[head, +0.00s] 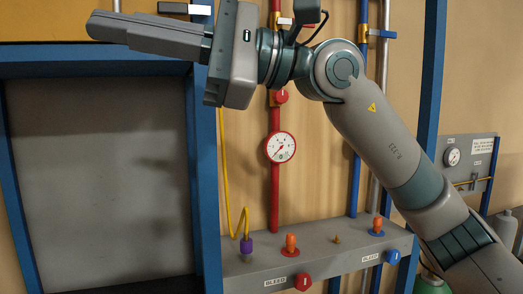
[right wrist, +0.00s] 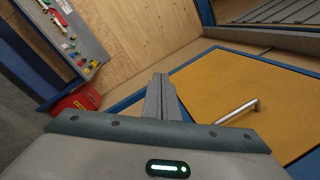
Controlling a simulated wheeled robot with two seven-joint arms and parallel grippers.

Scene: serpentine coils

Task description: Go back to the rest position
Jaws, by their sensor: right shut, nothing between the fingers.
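My right gripper (head: 150,35) is raised at the upper left of the head view, with its arm coming in from the right. Its fingers are together and point left, with nothing between them. In the right wrist view the shut fingers (right wrist: 161,98) point up the picture, over or near a yellow panel (right wrist: 215,85) with a metal handle (right wrist: 238,111). I cannot tell the exact gap to that panel. My left gripper is in neither view.
A blue-framed grey panel (head: 100,170) stands at left. A grey ledge (head: 325,252) carries orange fittings, a purple connector (head: 246,245) with a yellow hose, and red and blue knobs. A gauge (head: 280,147) sits on a red pipe behind my arm. A red box (right wrist: 75,104) shows in the wrist view.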

